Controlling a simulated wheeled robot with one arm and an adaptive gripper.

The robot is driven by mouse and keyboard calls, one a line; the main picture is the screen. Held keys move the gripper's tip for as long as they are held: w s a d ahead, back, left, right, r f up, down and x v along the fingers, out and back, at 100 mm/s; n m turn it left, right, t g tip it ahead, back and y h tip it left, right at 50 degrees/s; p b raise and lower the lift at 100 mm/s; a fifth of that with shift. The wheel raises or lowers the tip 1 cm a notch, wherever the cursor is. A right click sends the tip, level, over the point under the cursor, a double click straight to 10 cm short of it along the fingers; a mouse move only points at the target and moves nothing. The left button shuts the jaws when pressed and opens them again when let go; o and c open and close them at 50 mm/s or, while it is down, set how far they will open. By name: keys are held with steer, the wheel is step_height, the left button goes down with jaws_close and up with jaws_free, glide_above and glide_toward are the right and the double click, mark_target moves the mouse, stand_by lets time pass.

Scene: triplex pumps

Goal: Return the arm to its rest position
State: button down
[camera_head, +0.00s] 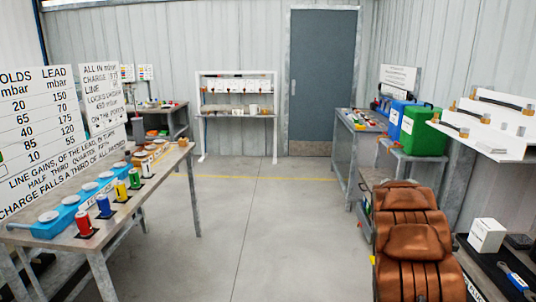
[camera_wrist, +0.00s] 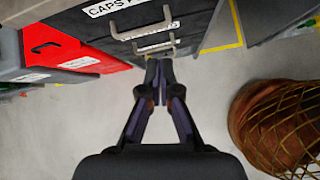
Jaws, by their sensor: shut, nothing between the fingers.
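My gripper (camera_wrist: 158,72) shows in the wrist view, with its fingertips together and nothing between them. It points toward a dark cabinet (camera_wrist: 105,50) with metal handles (camera_wrist: 140,22) and a label that reads in part "CAPS". I cannot tell whether the fingertips touch the cabinet; they appear in front of its lower edge over the grey floor. My arm and gripper do not show in the head view.
A table (camera_head: 105,232) with coloured cans stands at left. A red bin (camera_wrist: 60,55) and a brown netted object (camera_wrist: 275,125) flank my gripper. The middle floor (camera_head: 245,225) is clear.

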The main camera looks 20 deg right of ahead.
steer(key=s+a+r+m+t+y, duration=0.1)
steer(key=a+r+m+y, duration=0.3)
steer(key=a, duration=1)
steer(key=s+a+r+m+h, duration=0.1)
steer(key=s+a+r+m, duration=0.15)
steer(key=a+r, duration=0.8)
steer(key=s+a+m+y, duration=0.1)
steer(key=s+a, duration=0.3)
steer(key=a, duration=0.5)
steer(key=s+a+f+m+y, duration=0.1)
steer(key=s+a, duration=0.4)
steer(key=a, duration=0.5)
steer(key=s+a+f+m+y, duration=0.1)
steer(key=s+a, duration=0.4)
steer(key=a, duration=0.5)
steer(key=shift+s+f+m+t+y, duration=0.25)
steer(key=shift+m+t+y, duration=0.25)
steer(key=shift+y, duration=0.4)
